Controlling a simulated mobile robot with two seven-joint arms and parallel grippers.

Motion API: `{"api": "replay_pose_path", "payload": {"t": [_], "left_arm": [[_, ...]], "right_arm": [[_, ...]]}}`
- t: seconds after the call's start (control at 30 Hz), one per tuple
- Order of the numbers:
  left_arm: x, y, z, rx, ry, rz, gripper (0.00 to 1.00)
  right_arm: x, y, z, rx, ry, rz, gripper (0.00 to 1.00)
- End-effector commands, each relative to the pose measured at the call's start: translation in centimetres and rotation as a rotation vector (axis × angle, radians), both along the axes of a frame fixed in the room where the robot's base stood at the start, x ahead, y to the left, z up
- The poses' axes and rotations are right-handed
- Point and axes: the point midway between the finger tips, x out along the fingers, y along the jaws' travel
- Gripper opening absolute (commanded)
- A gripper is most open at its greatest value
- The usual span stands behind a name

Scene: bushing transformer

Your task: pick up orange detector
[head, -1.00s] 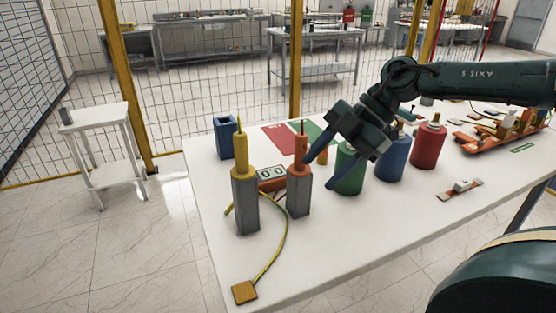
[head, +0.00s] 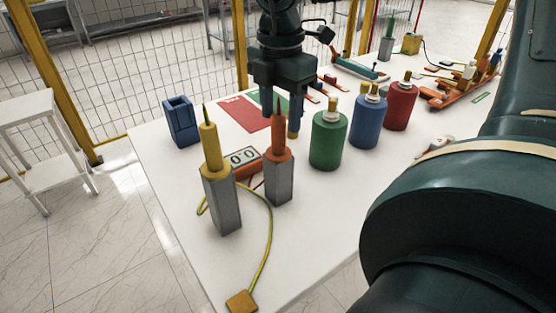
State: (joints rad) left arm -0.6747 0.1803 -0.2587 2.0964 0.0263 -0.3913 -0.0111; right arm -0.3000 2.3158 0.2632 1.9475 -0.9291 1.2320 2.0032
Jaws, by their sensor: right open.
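The orange detector (head: 278,140) is a thin orange probe with a dark pointed tip and a wide collar. It stands upright in a grey square holder (head: 279,184) on the white table. My right gripper (head: 280,122) hangs above and around the probe's upper part, pointing down. Its two fingers are apart, on the left and right of the probe in the picture. I cannot tell whether they touch it or are still behind it. My left gripper is not in view.
A yellow probe (head: 210,150) in a grey holder stands close on the left, with a yellow-green cable to a plate (head: 240,300). An orange meter (head: 243,161) lies between. Green (head: 328,140), blue (head: 368,122) and red (head: 400,107) cylinders stand on the right. A blue holder (head: 181,122) is behind.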

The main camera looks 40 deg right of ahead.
Motion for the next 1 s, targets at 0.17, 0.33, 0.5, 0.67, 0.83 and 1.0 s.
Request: {"api": "replay_pose_path", "payload": {"t": [0.17,0.33,0.5,0.67,0.83,1.0], "left_arm": [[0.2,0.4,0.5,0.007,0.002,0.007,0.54],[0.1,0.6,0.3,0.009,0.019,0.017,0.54],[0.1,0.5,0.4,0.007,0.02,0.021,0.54],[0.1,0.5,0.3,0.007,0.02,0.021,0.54],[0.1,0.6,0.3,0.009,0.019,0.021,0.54],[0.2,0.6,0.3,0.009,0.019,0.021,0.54]], "right_arm": [[0.1,0.0,-1.6,0.003,0.004,0.001,0.51],[0.4,0.1,-4.2,0.002,0.003,0.001,0.51],[0.4,0.1,-5.3,0.002,-0.001,0.0,0.51],[0.4,0.1,-5.4,0.002,-0.002,0.0,0.51],[0.4,0.1,-5.3,0.001,-0.002,0.0,0.39],[0.4,0.1,-5.3,0.001,-0.002,0.0,0.25]]}}
